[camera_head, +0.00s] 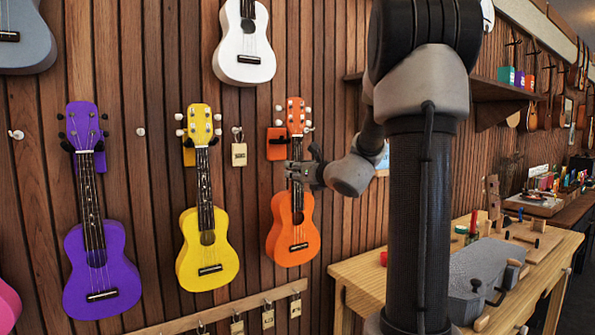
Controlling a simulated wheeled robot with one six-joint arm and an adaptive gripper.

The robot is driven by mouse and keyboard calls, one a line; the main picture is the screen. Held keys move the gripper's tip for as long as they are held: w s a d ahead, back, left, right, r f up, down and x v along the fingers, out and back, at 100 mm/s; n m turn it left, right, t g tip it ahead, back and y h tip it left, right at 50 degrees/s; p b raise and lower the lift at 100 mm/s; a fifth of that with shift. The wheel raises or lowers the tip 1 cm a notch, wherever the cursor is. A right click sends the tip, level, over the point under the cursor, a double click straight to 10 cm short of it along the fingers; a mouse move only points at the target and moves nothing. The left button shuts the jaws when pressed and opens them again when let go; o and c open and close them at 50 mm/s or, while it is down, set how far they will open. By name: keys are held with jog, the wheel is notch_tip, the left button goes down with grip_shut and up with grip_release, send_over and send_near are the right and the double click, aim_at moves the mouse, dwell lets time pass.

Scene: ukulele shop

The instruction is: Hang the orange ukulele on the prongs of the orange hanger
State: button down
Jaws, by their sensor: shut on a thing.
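The orange ukulele (293,234) is upright against the plank wall, body down and headstock up. My gripper (296,172) is shut on its dark neck, just above the body. The orange hanger (276,144) is on the wall behind and slightly left of the ukulele's upper neck, just below the headstock. Its left part shows; its prongs are mostly hidden by the ukulele. I cannot tell whether the neck sits between the prongs or in front of them.
A yellow ukulele (208,248) and a purple ukulele (98,262) hang to the left, and a white one (244,50) hangs above. A tag (239,154) hangs between the yellow and orange ukuleles. A wooden workbench (362,275) stands at lower right; a shelf (497,92) is above it.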

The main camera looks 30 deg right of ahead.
jog(key=shift+w+a, duration=0.1)
jog(key=shift+w, duration=2.6)
jog(key=shift+f, duration=1.05)
jog(key=c, duration=0.9)
grip_release()
jog(key=shift+s, duration=0.1)
jog(key=shift+s, duration=0.95)
